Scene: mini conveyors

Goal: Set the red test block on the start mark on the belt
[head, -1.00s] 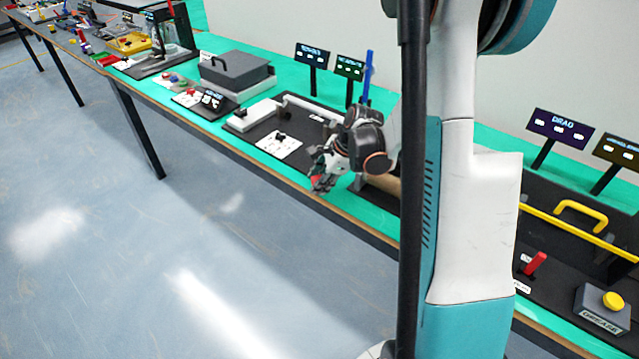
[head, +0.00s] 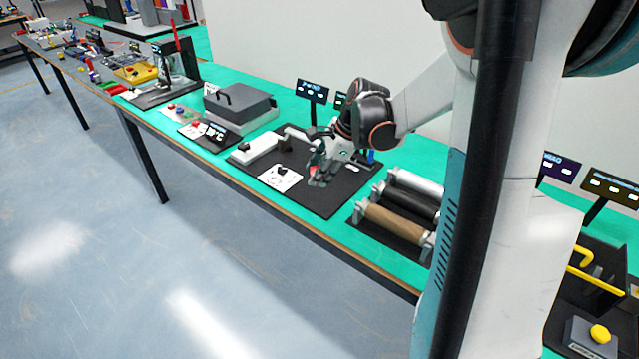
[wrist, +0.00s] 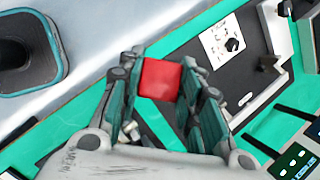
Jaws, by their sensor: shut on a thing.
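The red test block (wrist: 160,79) is held between the fingers of my gripper (wrist: 163,73) in the wrist view. In the head view my gripper (head: 320,174) is over the black board (head: 318,202), right of a white card with a black knob. Only a bit of red shows at the fingertips there. The height of the block above the board is hard to tell. I cannot make out the start mark.
The white card (head: 279,178) lies on the board, with a white box with a black knob (head: 252,149) behind it. Rollers (head: 400,218) stand to the right. A grey lidded box (head: 238,105) stands further left. Sign posts (head: 312,92) stand behind.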

